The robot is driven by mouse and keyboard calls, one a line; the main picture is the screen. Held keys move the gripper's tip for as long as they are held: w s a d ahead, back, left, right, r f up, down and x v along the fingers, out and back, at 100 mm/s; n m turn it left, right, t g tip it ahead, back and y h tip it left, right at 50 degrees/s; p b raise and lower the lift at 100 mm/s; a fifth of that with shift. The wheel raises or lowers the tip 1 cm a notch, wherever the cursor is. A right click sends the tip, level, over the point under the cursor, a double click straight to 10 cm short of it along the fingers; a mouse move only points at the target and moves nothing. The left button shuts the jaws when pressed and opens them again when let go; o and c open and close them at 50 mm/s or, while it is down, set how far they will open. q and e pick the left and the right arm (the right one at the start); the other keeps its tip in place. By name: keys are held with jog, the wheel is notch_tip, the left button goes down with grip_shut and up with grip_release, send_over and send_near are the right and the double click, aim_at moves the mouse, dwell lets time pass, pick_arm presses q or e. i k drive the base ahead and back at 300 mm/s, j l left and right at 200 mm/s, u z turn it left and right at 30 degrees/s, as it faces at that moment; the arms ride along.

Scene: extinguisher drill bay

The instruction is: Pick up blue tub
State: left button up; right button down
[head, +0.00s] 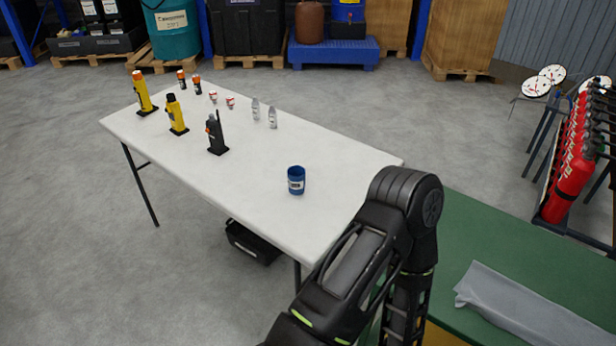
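The blue tub (297,181) stands upright on the white table (240,172), near its right end. It has a white label on its front. A black arm of mine comes in from the bottom, to the right of the tub, and bends down over the table's right end and the green bench. No gripper fingers show in the head view. The tub stands free, with nothing touching it.
The table also holds yellow torches (177,115), a black radio (216,135), clear bottles (272,118) and small cans. A green bench (480,235) with grey cloth (530,308) stands at right. Red extinguishers (573,160) stand beyond. A black crate (252,243) lies below the table.

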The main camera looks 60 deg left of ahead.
aim_at(295, 175)
jog(key=i+u, duration=0.3)
jog(key=u, duration=1.9)
